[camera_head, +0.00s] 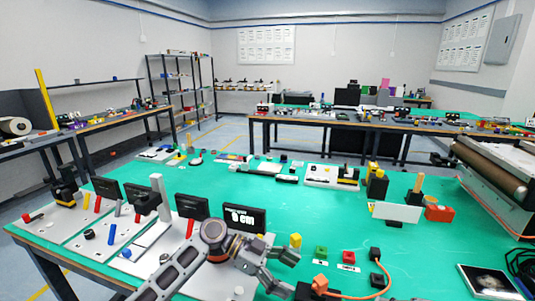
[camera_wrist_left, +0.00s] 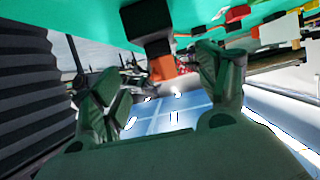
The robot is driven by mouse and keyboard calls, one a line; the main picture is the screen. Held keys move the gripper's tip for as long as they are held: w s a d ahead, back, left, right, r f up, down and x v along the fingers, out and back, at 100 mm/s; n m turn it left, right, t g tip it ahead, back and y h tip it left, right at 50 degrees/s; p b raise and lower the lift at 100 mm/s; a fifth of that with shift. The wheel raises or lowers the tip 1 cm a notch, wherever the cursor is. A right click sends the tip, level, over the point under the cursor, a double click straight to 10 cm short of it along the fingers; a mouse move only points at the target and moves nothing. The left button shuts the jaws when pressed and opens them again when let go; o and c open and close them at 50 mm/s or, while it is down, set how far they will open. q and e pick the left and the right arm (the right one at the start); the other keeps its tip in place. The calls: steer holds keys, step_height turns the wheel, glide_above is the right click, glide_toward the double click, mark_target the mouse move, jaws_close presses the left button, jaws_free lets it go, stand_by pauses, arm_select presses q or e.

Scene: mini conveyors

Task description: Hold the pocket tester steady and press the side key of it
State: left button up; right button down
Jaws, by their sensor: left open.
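My left gripper (camera_head: 288,270) comes in from the lower left over the green table, open, with nothing visible between its fingers. Its two fingers also show in the left wrist view (camera_wrist_left: 162,88), spread apart. A black block with an orange part (camera_head: 318,286) lies just right of the fingertips, at the bottom edge of the head view. A black body with an orange end (camera_wrist_left: 150,32) shows beyond the fingers in the wrist view, apart from them. It may be the pocket tester, but I cannot tell for sure. No side key can be made out. My right gripper is not in view.
An orange cable runs to a black plug-like piece (camera_head: 375,254). Green (camera_head: 321,252) and red (camera_head: 348,257) buttons sit behind. A display (camera_head: 245,218) stands left of the gripper. A dark tablet-like panel (camera_head: 488,281) lies right. The table's middle (camera_head: 260,190) is clear.

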arm_select(q)
steer(key=shift+v, duration=1.35)
steer(key=shift+r, duration=0.1)
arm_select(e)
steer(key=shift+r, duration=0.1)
arm_select(q)
step_height(320, 180, up, 9)
steer(key=p, duration=0.9)
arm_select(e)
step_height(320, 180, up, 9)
arm_select(q)
steer(key=shift+r+p, duration=0.4)
steer(key=shift+p, duration=0.15)
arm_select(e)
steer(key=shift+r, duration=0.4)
arm_select(q)
steer(key=shift+f, duration=0.1)
